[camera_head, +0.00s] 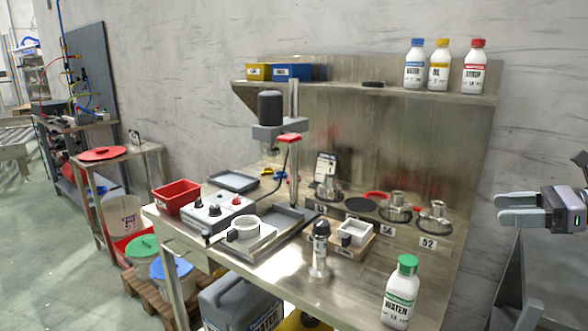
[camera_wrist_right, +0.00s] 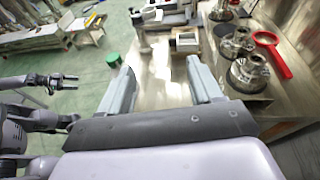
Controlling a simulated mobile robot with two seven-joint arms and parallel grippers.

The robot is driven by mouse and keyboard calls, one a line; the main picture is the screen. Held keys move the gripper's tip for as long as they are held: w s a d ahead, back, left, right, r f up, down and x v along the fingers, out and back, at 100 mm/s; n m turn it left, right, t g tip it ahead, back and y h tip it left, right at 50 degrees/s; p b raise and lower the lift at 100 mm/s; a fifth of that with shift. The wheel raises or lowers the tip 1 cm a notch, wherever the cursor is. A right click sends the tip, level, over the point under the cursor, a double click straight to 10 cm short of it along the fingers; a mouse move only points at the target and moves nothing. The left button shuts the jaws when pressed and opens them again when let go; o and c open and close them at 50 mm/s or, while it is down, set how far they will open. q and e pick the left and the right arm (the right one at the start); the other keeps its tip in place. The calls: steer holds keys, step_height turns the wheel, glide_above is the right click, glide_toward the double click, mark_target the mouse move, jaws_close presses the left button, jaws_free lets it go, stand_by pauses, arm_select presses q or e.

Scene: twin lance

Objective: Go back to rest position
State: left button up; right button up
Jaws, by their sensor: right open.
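My right gripper (camera_head: 505,209) is at the right edge of the head view, in the air to the right of the workbench (camera_head: 350,285). Its fingers are apart with nothing between them. In the right wrist view the two grey fingers (camera_wrist_right: 162,82) are spread, with the bench's metal top beyond them. The left gripper is outside the head view. At the left of the right wrist view a dark arm with a small gripper-like end (camera_wrist_right: 68,78) shows, probably my left one; its jaw state is unclear.
A green-capped water bottle (camera_head: 402,293) stands at the bench's front right. A press stand (camera_head: 294,100), red bin (camera_head: 176,197), control box (camera_head: 218,209) and metal weights (camera_head: 397,207) occupy the bench. Three bottles (camera_head: 440,65) stand on the shelf. A grey surface (camera_head: 550,265) lies below my right gripper.

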steer(key=s+d+t+h, duration=0.1)
steer(key=s+d, duration=0.1)
steer(key=d, duration=0.3)
steer(key=s+a+f+m+t+h, duration=0.2)
steer(key=a+f+m+t, duration=0.15)
steer(key=f+m, duration=0.7)
steer(key=s+a+f+m+t+h, duration=0.2)
steer(key=a+f+m+t, duration=0.15)
steer(key=f+m, duration=0.7)
steer(key=s+a+f+m+g+h, duration=0.1)
steer(key=s+f+m+g+h, duration=0.2)
steer(key=s+f+m, duration=0.65)
steer(key=s+a+f+m+g+h, duration=0.1)
steer(key=s+f+m+g+h, duration=0.4)
steer(key=s, duration=0.8)
steer(key=s+a+f+m+t+y+p, duration=0.1)
steer(key=a+m+t+y+p, duration=0.1)
steer(key=a+m, duration=0.8)
steer(key=shift+s+a+f+m+t, duration=0.2)
steer(key=shift+a+f+m+t, duration=0.3)
steer(key=shift+a, duration=3.1)
